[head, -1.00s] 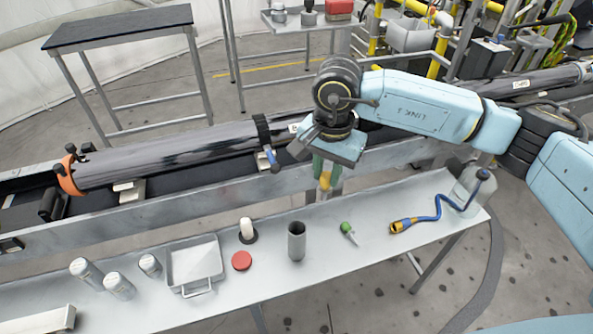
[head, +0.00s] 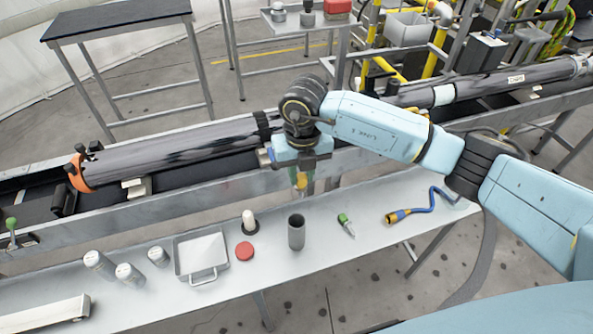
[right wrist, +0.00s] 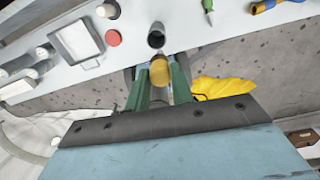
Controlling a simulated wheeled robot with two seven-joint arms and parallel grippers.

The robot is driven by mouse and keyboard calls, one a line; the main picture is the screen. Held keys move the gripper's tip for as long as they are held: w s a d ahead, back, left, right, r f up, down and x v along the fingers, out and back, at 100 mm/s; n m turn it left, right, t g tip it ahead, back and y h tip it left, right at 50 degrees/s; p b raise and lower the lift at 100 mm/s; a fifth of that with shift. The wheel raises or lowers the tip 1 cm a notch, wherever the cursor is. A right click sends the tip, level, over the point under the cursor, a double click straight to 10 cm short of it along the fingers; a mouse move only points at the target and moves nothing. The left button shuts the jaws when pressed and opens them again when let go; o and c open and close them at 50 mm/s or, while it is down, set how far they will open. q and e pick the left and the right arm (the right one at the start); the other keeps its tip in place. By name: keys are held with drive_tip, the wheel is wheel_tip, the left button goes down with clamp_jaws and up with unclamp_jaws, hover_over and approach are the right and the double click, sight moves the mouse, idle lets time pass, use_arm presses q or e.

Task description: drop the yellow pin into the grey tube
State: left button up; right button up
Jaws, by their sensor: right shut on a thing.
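The grey tube (head: 297,232) stands upright on the long light table in the head view, its open dark mouth facing up. It also shows in the right wrist view (right wrist: 156,38). My right gripper (head: 303,184) is shut on the yellow pin (right wrist: 159,72), between its green fingers. In the head view the pin shows as a small yellow patch, partly hidden by the fingers. The gripper appears just above the tube in the head picture, with a small gap between pin and tube. In the wrist view the pin's end lies just below the tube's mouth. My left gripper is out of view.
Left of the tube are a red disc (head: 244,251), a white cylinder on a dark base (head: 249,222), a metal tray (head: 177,260) and several capped jars. Right of it lie a green-tipped tool (head: 345,224) and a blue cable with a yellow plug (head: 398,216). A long dark pipe runs behind.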

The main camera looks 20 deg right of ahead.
drive_tip(key=m, duration=0.4)
drive_tip(key=shift+a+f+p, duration=0.15)
drive_tip(key=shift+a+p, duration=0.2)
drive_tip(key=m, duration=0.4)
drive_tip(key=shift+s+a+f, duration=0.1)
drive_tip(key=shift+a+f, duration=0.1)
drive_tip(key=shift+f, duration=0.15)
wheel_tip(320, 180, down, 11)
drive_tip(key=b, duration=0.8)
drive_tip(key=o, duration=1)
drive_tip(key=shift+o, duration=0.2)
drive_tip(key=shift+r, duration=0.15)
